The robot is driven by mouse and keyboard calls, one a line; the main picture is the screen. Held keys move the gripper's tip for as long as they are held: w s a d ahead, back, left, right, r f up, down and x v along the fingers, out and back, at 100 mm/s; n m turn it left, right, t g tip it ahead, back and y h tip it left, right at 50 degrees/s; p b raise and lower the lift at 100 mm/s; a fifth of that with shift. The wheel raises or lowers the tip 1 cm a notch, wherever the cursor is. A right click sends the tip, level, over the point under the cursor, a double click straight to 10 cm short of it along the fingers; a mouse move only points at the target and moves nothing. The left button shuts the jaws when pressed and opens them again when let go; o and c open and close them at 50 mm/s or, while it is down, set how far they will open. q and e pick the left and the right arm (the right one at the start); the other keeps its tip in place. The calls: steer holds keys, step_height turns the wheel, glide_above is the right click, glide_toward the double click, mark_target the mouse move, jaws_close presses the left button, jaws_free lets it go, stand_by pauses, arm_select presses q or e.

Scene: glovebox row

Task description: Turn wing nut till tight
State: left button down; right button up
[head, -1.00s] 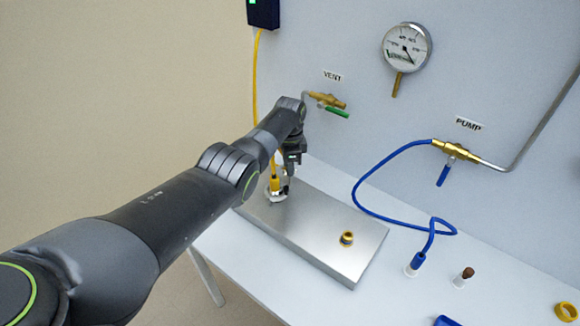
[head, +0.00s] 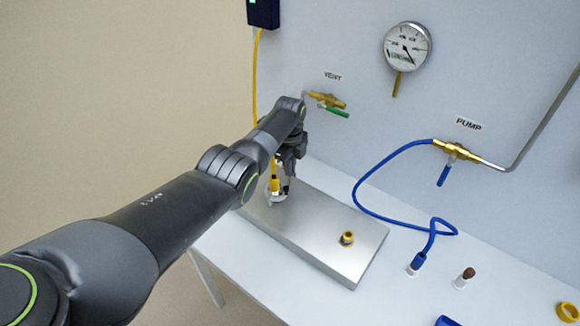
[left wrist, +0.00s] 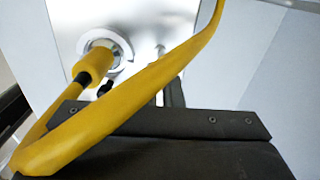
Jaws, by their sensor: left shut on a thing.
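A pale clamp ring (head: 276,195) sits around the lower end of the yellow hose plug (head: 275,184), at the far left end of the steel plate (head: 312,228). The ring (left wrist: 118,42) and plug (left wrist: 97,62) also show in the left wrist view. My left gripper (head: 288,188) points down at the right side of the clamp, shut on the wing nut there. The nut itself is hidden by the jaws, and its tightness cannot be seen. In the left wrist view, the yellow hose crosses in front of the dark gripper body. My right gripper is not in view.
The yellow hose (head: 255,90) rises close beside my left wrist to a dark box (head: 263,13). A yellow-rimmed port (head: 347,238) is on the plate. A blue hose (head: 362,195), vent valve (head: 327,101) and gauge (head: 407,46) are to the right.

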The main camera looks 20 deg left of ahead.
arm_select(q)
steer(key=shift+w+r+m, duration=0.1)
steer(key=shift+m, duration=0.2)
steer(key=c, duration=1.6)
jaws_free()
steer(key=shift+r, duration=0.5)
step_height(320, 180, up, 16)
steer(key=b, duration=0.2)
steer(key=shift+r, duration=0.15)
